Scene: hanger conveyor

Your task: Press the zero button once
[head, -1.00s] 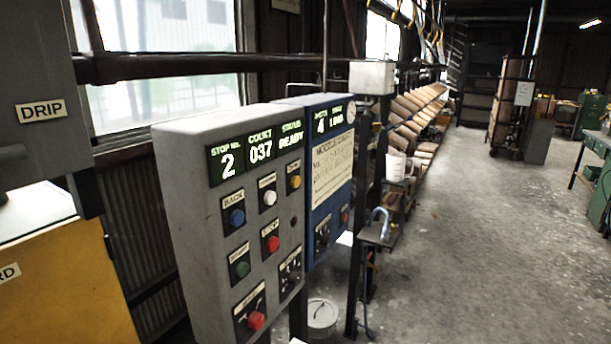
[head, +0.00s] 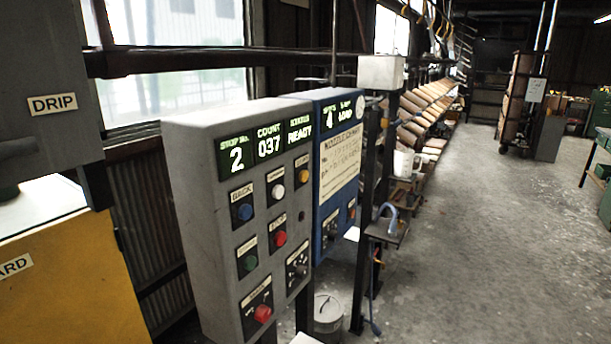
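A grey control panel (head: 196,200) stands left of centre in the head view. Below are a blue button (head: 245,212) labelled BACK, a white button (head: 278,190), a yellow button (head: 303,175), a green button (head: 249,263), a red button (head: 280,238), a black selector knob (head: 299,270) and a larger red button (head: 263,313) at the bottom. The other labels are too small to read surely, so I cannot tell which button is zero. My gripper is not in view.
A blue panel (head: 325,213) with a paper chart stands just right of the grey one. A yellow cabinet (head: 75,290) and a grey box marked DRIP (head: 35,70) are at the left. A bucket (head: 328,312) stands below the panels. The concrete floor (head: 480,250) at right is clear.

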